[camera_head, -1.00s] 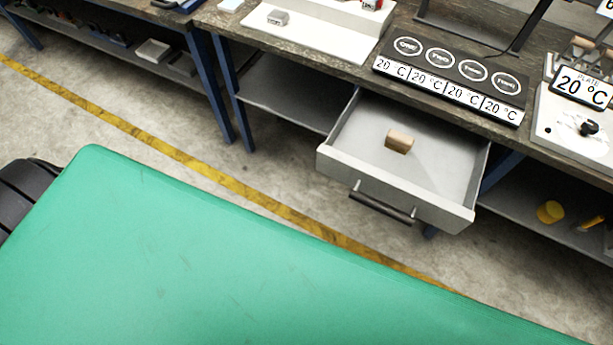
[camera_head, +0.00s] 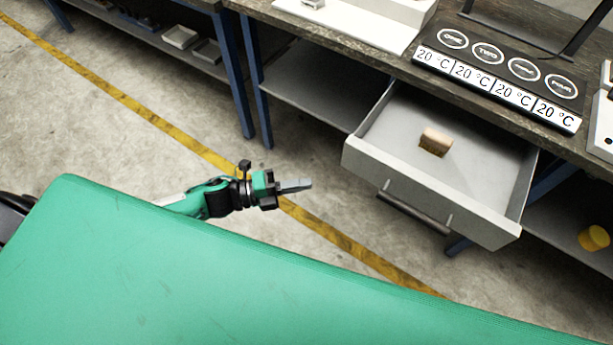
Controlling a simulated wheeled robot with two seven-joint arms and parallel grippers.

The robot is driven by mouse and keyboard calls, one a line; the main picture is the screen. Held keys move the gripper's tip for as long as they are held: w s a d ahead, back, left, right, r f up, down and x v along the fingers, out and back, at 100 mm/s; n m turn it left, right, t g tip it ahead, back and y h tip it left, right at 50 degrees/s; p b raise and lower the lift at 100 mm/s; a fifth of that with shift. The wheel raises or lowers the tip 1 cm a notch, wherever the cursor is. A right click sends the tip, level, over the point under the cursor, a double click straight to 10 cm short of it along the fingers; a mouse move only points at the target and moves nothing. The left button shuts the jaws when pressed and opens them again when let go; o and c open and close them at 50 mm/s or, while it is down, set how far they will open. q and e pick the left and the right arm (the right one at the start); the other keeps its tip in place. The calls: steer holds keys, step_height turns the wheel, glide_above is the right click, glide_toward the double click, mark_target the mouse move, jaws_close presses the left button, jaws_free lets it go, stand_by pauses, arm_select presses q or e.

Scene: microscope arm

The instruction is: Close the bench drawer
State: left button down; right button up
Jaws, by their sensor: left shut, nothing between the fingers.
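The bench drawer (camera_head: 432,197) is pulled out from under the bench top, its grey front facing me. Its dark bar handle (camera_head: 413,213) runs along the lower part of the front. A small tan and brown block (camera_head: 435,142) lies inside on the drawer floor. My left gripper (camera_head: 308,184) is shut and empty, in the air to the left of the drawer front, pointing right toward it and apart from it. My right gripper is not in view.
The bench top (camera_head: 400,67) carries a dark panel (camera_head: 497,76) with several round marks and "20 °C" displays. A grey lower shelf (camera_head: 312,88) and a blue leg (camera_head: 262,110) stand left of the drawer. A yellow object (camera_head: 593,238) sits at the right. Open floor lies left of the drawer.

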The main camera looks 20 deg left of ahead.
arm_select(q)
steer(key=p, duration=0.2)
glide_toward(360, 164)
steer(key=d, duration=0.4)
steer(key=shift+w+d+p, duration=0.2)
steer(key=shift+w+d, duration=0.05)
steer(key=shift+w, duration=0.35)
steer(key=shift+w+d+p, duration=0.15)
steer(key=shift+w+d, duration=0.05)
steer(key=shift+w, duration=0.6)
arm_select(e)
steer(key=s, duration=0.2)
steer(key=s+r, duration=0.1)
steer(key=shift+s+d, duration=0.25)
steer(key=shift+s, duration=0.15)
